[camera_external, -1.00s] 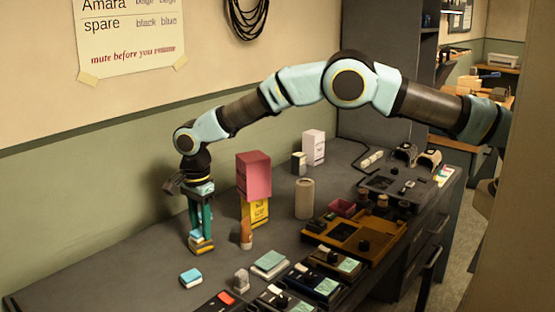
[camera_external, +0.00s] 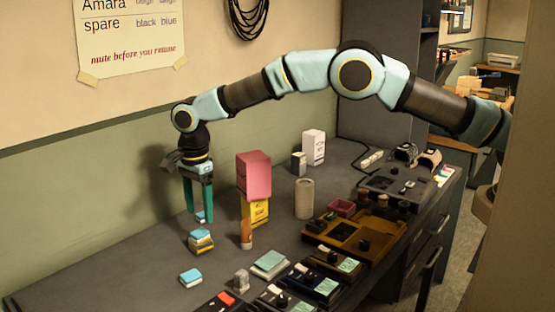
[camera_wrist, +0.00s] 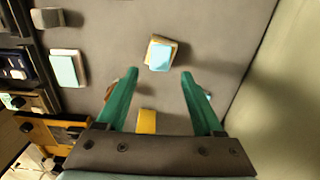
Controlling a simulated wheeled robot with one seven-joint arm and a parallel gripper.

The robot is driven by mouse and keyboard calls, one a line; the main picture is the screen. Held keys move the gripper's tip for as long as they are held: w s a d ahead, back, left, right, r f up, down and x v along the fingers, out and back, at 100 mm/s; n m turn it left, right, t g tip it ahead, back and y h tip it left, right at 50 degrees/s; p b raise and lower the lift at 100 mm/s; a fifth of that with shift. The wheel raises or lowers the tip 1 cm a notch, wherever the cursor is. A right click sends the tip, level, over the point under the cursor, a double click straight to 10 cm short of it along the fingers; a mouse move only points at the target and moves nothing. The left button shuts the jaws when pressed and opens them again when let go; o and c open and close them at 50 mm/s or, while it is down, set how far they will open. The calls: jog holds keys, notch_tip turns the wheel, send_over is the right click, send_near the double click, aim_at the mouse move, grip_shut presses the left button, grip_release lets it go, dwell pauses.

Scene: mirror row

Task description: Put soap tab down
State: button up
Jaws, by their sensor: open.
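A light-blue tab (camera_external: 200,234), likely the soap tab, lies on top of a small stack with yellow and dark layers (camera_external: 202,246) on the desk. In the wrist view the tab (camera_wrist: 159,55) tops the stack, just beyond the fingertips. My gripper (camera_external: 197,217) is open and empty, above and behind the stack, clear of it. Its two green fingers (camera_wrist: 158,72) are spread apart in the wrist view. Another light-blue piece (camera_external: 201,216) shows by the fingers, and beside the right finger in the wrist view (camera_wrist: 208,95).
Another blue-topped block (camera_external: 191,277) lies in front of the stack. A red box (camera_external: 254,175) sits on a yellow box (camera_external: 257,212), with an orange-brown cylinder (camera_external: 246,234) before it. Pedals (camera_external: 318,284) line the right side. The wall is close on the left.

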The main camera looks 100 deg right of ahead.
aim_at(201, 231)
jog(key=s+a+r+n+b, duration=0.1)
jog(key=s+a+r+n, duration=0.35)
jog(key=r, duration=0.45)
jog(key=s+a+n, duration=0.4)
jog(key=s+n, duration=0.3)
jog(key=s, duration=0.4)
jog(key=s+a+f+n+t, duration=0.1)
jog(key=s+a+n, duration=0.4)
jog(key=s, duration=0.6)
jog(key=s+a+f+n, duration=0.1)
jog(key=s+a+n, duration=0.3)
jog(key=s+n, duration=0.5)
jog(key=s, duration=0.3)
jog(key=shift+a+f+t, duration=0.2)
jog(key=shift+a+t, duration=0.1)
